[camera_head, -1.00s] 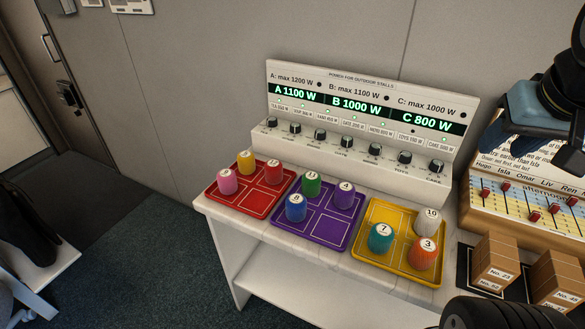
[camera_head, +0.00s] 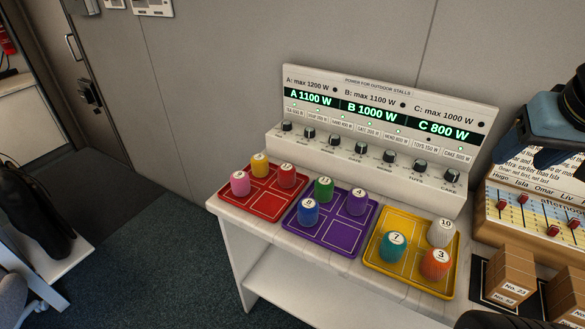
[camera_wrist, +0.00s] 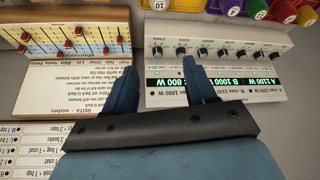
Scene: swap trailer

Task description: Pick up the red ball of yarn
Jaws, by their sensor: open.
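The red ball of yarn (camera_head: 287,175) looks like a small upright red cylinder with a pale numbered top. It stands in the far right compartment of the red tray (camera_head: 262,206), beside a yellow ball (camera_head: 260,164) and near a pink one (camera_head: 240,183). A red ball also shows at the top edge of the wrist view (camera_wrist: 284,13). My gripper (camera_wrist: 157,63) is open and empty in the wrist view, its blue fingers over the power panel area, apart from the balls.
A purple tray (camera_head: 332,238) and a yellow tray (camera_head: 403,280) hold other balls on the white table (camera_head: 230,215). The power panel (camera_head: 372,125) with knobs stands behind the trays. Boxes (camera_head: 510,272) and a slider board (camera_head: 530,214) stand at the right.

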